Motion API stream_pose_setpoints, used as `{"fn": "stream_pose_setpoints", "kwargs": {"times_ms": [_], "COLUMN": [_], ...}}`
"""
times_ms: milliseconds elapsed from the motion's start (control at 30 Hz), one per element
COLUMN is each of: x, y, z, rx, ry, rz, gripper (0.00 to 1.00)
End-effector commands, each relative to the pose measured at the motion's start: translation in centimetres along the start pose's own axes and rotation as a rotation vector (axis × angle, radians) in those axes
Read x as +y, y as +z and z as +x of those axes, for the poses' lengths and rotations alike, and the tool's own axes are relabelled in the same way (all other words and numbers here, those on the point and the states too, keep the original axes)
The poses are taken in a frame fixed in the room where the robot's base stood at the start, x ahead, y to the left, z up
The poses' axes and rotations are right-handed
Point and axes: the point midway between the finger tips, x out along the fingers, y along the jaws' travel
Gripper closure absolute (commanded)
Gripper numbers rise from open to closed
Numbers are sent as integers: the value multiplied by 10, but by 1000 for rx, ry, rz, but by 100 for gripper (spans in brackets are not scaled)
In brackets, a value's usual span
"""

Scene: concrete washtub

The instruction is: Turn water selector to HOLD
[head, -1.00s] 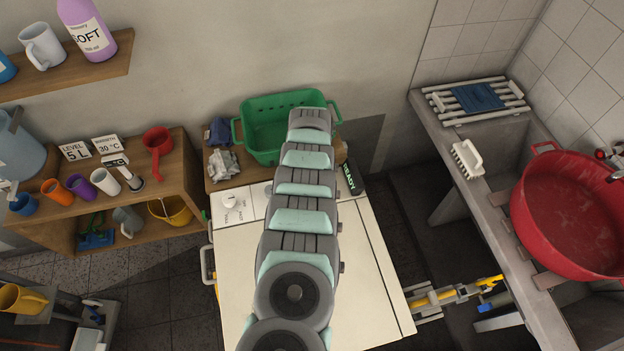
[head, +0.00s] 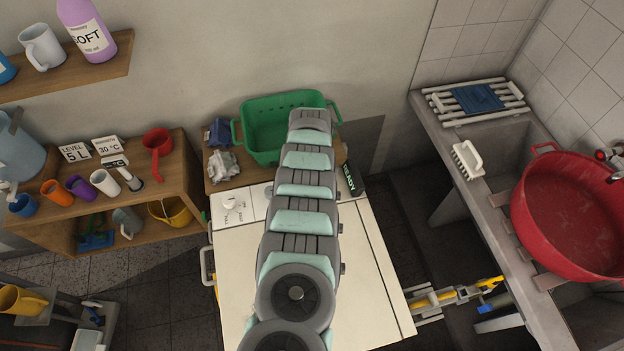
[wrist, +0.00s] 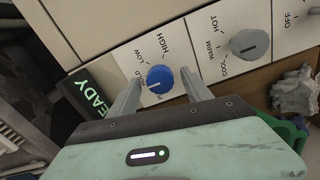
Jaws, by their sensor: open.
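The water selector is a round blue knob (wrist: 159,79) on the pale washer panel in the wrist view. HIGH and LOW are printed beside it, and smaller lettering nearer my gripper is partly hidden. A pale pointer line shows on the knob, but I cannot tell exactly which label it marks. My gripper (wrist: 162,76) is open, with one finger on each side of the knob. I cannot tell whether the fingers touch it. In the head view my arm hides the gripper and the blue knob.
A grey knob (wrist: 250,44) marked COOL, WARM and HOT sits to the right of the blue one. A green READY display (wrist: 98,92) is on the left. Behind the washer (head: 375,290) stands a green basket (head: 262,128), with crumpled grey cloth (head: 223,164) beside it.

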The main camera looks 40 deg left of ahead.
Motion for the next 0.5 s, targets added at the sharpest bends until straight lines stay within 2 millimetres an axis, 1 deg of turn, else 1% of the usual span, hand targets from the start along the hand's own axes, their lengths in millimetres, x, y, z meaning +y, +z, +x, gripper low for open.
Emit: {"fn": "stream_pose_setpoints", "kwargs": {"times_ms": [133,233,500], "x": [0,-1,2], "y": [0,0,-2], "z": [-4,-12,-49], "rx": [-1,-3,4], "ry": [-1,-3,2], "rz": [0,-1,-1], "gripper": [43,43,43]}}
